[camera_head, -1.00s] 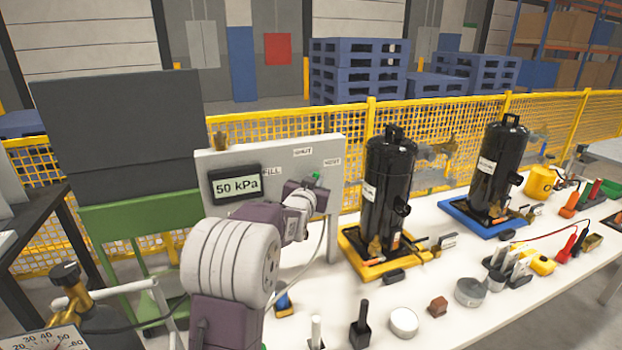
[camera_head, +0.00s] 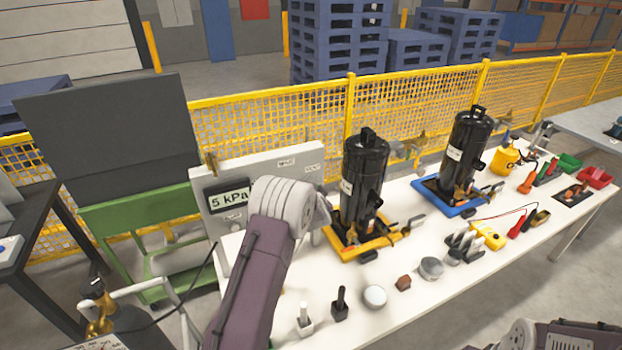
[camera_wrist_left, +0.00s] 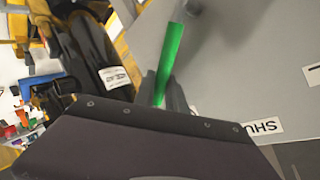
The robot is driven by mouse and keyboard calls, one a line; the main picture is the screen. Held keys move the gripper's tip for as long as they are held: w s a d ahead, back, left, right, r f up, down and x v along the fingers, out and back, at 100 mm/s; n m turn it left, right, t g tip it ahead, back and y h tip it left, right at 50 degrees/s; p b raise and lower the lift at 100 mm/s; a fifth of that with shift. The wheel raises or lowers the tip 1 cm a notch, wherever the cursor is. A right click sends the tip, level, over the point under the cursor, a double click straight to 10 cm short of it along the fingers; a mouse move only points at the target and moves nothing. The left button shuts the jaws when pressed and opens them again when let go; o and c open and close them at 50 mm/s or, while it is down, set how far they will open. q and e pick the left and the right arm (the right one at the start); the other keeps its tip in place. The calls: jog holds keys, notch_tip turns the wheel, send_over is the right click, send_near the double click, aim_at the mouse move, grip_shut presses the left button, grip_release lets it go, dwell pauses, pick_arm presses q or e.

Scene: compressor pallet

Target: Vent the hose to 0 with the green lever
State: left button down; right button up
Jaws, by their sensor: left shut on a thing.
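The green lever (camera_wrist_left: 172,60) shows in the left wrist view in front of the grey panel (camera_wrist_left: 240,60). My left gripper (camera_wrist_left: 165,98) is shut on the lever, its fingers around the lower part. In the head view the grey panel (camera_head: 312,160) stands at the table's left end. Its pressure display (camera_head: 229,197) reads 5 kPa. My left arm covers part of the panel and hides the lever and left fingertips there. A label beginning "SHU" (camera_wrist_left: 264,127) shows right of my gripper in the wrist view. My right gripper is not in view.
Two black compressors stand right of the panel, one on a yellow tray (camera_head: 362,250), one on a blue tray (camera_head: 430,185). Small parts and a yellow meter (camera_head: 488,234) lie on the white table (camera_head: 400,318). A yellow fence (camera_head: 420,115) runs behind. A green cart (camera_head: 135,225) stands left.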

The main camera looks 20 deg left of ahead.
pick_arm(q)
jog(key=shift+w, duration=0.1)
jog(key=shift+f, duration=0.1)
dwell(0.3)
jog(key=c, duration=1.6)
grip_release()
jog(key=shift+c, duration=0.2)
jog(key=shift+d, duration=0.1)
jog(key=b+v, duration=0.1)
jog(key=v, duration=0.8)
